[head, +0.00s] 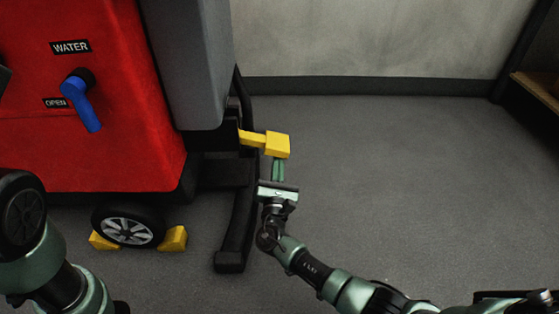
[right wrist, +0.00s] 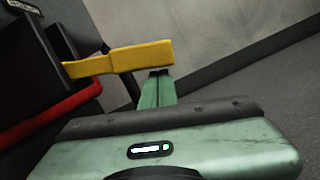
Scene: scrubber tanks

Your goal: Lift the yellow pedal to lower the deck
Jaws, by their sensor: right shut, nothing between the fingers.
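The yellow pedal (head: 278,145) sticks out to the right from the lower rear of the red and grey scrubber (head: 110,110). In the right wrist view the pedal (right wrist: 125,57) runs across the top middle. My right gripper (head: 278,164) is shut and empty, with its green fingers pointing at the pedal's outer end. In the right wrist view the fingertips (right wrist: 158,73) sit just below the pedal's broad end; I cannot tell whether they touch it. My left arm shows at the lower left, but its gripper is out of view.
A blue valve handle (head: 82,103) is on the red body, by labels reading WATER and OPEN. A black curved squeegee bar (head: 237,220) reaches the floor left of my right gripper. Yellow chocks (head: 172,238) hold a wheel (head: 128,228). The grey floor (head: 400,180) to the right is clear.

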